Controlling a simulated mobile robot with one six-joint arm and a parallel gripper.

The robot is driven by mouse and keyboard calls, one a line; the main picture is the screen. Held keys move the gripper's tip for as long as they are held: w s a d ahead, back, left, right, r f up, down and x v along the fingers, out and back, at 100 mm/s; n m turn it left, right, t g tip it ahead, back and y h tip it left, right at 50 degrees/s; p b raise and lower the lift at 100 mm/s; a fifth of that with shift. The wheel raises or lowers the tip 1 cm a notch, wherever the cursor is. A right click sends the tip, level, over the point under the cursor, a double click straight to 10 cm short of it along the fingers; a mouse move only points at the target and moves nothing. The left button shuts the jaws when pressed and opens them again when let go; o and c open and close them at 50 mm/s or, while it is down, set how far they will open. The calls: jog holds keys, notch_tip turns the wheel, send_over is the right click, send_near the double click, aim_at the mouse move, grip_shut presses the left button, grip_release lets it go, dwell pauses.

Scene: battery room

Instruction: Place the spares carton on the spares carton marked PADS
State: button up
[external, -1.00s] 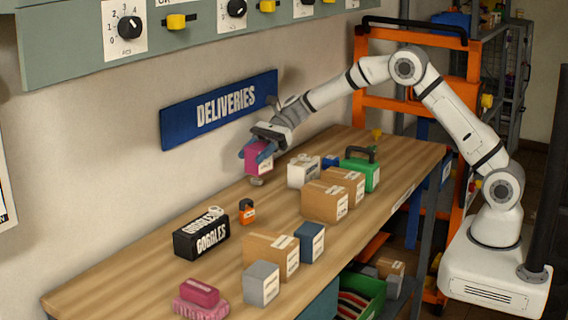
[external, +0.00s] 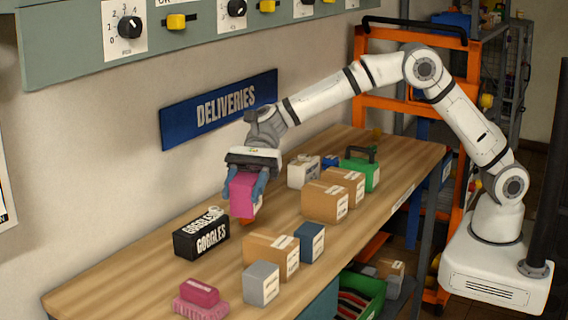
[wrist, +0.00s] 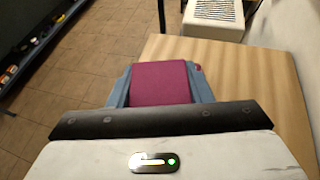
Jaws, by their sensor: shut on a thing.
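My gripper (external: 244,192) is shut on a magenta carton (external: 242,196) and holds it above the bench, near the wall. In the wrist view the carton (wrist: 160,83) sits between the blue fingers. No label reading PADS is legible. Cartons on the bench include two brown ones (external: 324,202) (external: 343,180) at centre, another brown one (external: 268,254) nearer, a dark blue one (external: 309,242), a grey one (external: 261,284) and a white one (external: 303,172). A dark pink box (external: 200,292) lies on a pink block (external: 200,309) at the near end.
A green case (external: 360,172) is at the far end. The bench (external: 150,278) is bare at its near left.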

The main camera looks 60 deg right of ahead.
jog(key=s+a+r+n+g, duration=0.1)
jog(key=s+a, duration=0.5)
jog(key=s, duration=0.1)
send_over(259, 273)
notch_tip(259, 273, down, 5)
jog(key=shift+f+p, duration=0.4)
jog(key=shift+f, duration=1.75)
jog(key=shift+f, duration=0.15)
jog(key=o, duration=1.1)
jog(key=v, duration=0.6)
jog(key=b+v, duration=0.1)
jog(key=v, duration=0.5)
jog(key=shift+w+r, duration=0.1)
jog(key=shift+r, duration=0.15)
